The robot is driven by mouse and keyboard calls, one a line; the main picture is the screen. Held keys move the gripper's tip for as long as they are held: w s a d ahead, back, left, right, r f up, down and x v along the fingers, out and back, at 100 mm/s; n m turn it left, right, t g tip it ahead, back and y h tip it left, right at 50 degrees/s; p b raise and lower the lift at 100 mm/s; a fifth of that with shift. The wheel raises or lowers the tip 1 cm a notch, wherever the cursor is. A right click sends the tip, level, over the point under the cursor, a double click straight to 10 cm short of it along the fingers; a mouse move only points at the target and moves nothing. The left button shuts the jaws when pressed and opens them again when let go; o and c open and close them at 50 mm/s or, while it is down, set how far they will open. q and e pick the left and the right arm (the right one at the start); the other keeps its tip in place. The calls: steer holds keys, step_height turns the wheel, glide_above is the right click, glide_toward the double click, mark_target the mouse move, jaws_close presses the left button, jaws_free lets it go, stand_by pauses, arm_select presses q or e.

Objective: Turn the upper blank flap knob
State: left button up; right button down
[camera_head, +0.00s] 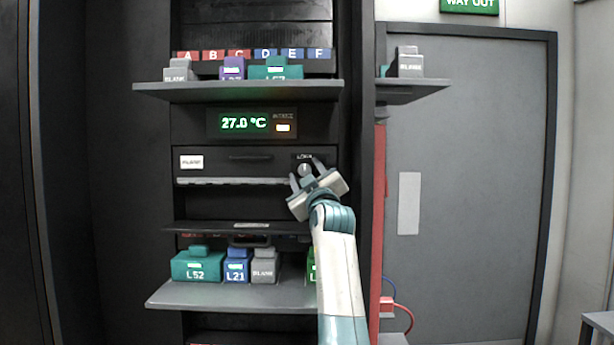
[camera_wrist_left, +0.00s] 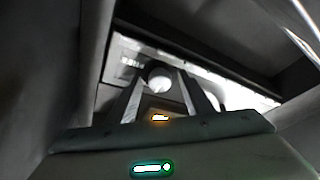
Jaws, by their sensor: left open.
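The upper blank flap (camera_head: 235,160) is a dark panel in the rack, below the 27.0 °C display, with a white label at its left. Its round pale knob (camera_head: 305,169) sits at the flap's right end, under small lettering. My left gripper (camera_head: 306,172) is open, with one finger on each side of the knob. In the left wrist view the knob (camera_wrist_left: 160,77) shows between the two finger tips. I cannot tell whether the fingers touch it. My right gripper is in neither view.
An upper shelf (camera_head: 240,90) above the display holds several modules. A lower shelf (camera_head: 230,297) holds teal, blue, grey and green modules. A side shelf (camera_head: 415,92) with a grey blank module sticks out at the right, near a red vertical post (camera_head: 379,220).

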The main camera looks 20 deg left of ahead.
arm_select(q)
steer(key=shift+s, duration=0.1)
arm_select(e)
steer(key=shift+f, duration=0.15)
arm_select(q)
steer(key=shift+s+d+f, duration=0.1)
steer(key=shift+s+f, duration=0.05)
steer(key=shift+s+d+f+b, duration=0.1)
steer(key=shift+s+b, duration=0.05)
steer(key=shift+b, duration=0.3)
steer(key=shift+s+d+f, duration=0.1)
steer(key=shift+s, duration=0.15)
steer(key=shift+b+v, duration=0.85)
steer(key=shift+v, duration=0.05)
steer(key=b, duration=0.6)
glide_toward(305, 173)
steer(key=v, duration=0.7)
steer(key=shift+s+d+f+b, duration=0.2)
steer(key=shift+s+d+b, duration=0.2)
steer(key=shift+s, duration=0.15)
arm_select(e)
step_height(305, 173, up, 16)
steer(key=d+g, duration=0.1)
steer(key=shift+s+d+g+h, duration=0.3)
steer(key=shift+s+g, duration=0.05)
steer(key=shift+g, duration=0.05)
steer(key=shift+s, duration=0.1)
